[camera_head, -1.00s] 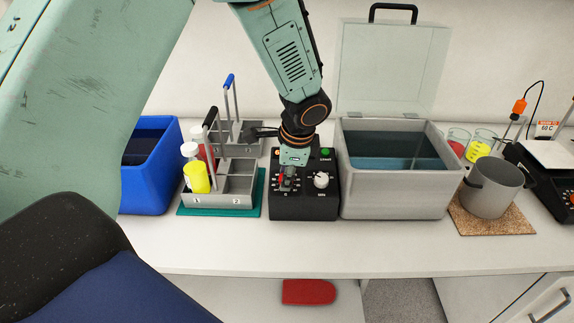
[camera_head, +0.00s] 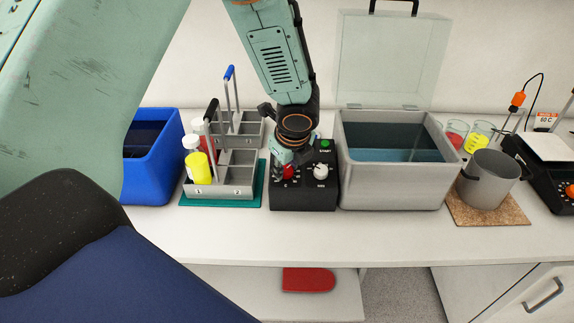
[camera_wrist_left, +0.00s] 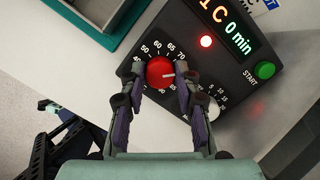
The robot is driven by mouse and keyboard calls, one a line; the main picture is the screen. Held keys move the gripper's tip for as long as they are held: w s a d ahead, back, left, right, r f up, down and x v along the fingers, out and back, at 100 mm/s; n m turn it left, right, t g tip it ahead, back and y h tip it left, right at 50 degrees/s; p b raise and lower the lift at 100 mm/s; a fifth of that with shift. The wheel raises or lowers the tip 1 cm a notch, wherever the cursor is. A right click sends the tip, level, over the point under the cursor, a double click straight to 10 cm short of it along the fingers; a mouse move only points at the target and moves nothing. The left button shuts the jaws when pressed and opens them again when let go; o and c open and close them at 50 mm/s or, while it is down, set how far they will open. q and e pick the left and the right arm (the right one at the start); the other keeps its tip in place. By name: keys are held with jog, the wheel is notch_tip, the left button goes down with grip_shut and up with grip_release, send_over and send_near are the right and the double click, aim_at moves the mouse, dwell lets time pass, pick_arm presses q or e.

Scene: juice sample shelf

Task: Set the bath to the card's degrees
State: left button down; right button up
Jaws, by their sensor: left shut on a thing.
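The grey bath (camera_head: 392,190) stands open with bluish water in it, its clear lid raised. Its black control box (camera_head: 305,197) is on its left. My left gripper (camera_wrist_left: 158,77) is shut on the red knob (camera_wrist_left: 158,70), one finger on each side; the knob also shows in the head view (camera_head: 288,172). The display (camera_wrist_left: 228,28) is partly cut off and shows "1 C" and "0 min". A small card (camera_head: 546,121) reads "60 C". My right gripper is not seen.
A white knob (camera_head: 320,171) and a green START button (camera_wrist_left: 264,70) are beside the red knob. Bottle racks (camera_head: 233,190) on a green mat and a blue bin (camera_head: 150,185) stand left. A grey pot (camera_head: 490,185) on cork is right. The front counter strip is clear.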

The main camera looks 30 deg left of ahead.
pick_arm(q)
jog(key=shift+r+m, duration=0.1)
jog(key=shift+m, duration=0.5)
jog(key=shift+w, duration=0.1)
jog(key=c, duration=1.4)
grip_release()
jog(key=shift+a, duration=0.1)
jog(key=o, duration=0.4)
jog(key=v, duration=1.2)
jog(key=shift+s, duration=0.25)
jog(key=shift+w, duration=0.1)
